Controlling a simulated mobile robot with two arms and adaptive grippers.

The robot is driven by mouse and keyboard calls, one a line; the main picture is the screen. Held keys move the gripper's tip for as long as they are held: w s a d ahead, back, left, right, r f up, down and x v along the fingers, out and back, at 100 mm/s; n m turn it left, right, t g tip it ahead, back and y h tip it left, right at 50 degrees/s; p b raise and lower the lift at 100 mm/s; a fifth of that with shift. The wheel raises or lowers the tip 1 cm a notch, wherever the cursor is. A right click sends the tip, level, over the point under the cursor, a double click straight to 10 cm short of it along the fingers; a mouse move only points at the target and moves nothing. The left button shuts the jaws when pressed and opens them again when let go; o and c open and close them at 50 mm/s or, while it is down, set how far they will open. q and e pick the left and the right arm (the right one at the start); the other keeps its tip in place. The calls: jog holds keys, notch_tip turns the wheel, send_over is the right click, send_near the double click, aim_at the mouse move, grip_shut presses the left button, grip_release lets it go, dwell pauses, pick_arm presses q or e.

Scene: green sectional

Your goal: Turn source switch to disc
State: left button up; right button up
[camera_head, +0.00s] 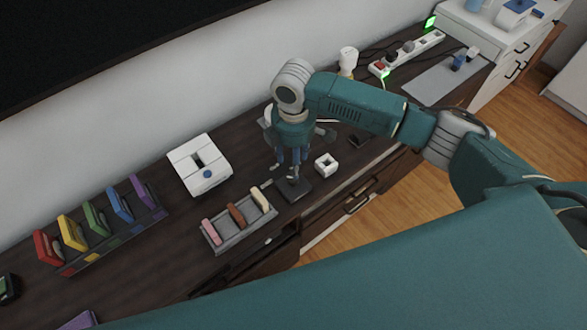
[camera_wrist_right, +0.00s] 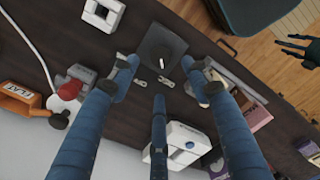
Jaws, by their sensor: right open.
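The source switch looks to be the dark square plate (camera_head: 296,190) with a small knob, on the dark wooden cabinet top. It also shows in the right wrist view as a dark plate (camera_wrist_right: 160,42), with small pale tags on the wood near its edge. The disc position cannot be read. My right gripper (camera_head: 293,176) points down just above the plate. Contact with the knob cannot be confirmed. A dark fingered shape (camera_wrist_right: 300,46) at the right edge may be my left gripper.
A tray (camera_head: 240,234) with coloured blocks stands left of the plate. A white box (camera_head: 200,165) with a blue button is behind it. A coloured rack (camera_head: 115,240) and a power strip (camera_head: 408,54) are farther off.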

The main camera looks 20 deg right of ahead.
notch_tip(320, 180, up, 4)
jog(key=shift+r, duration=0.1)
dwell(0.5)
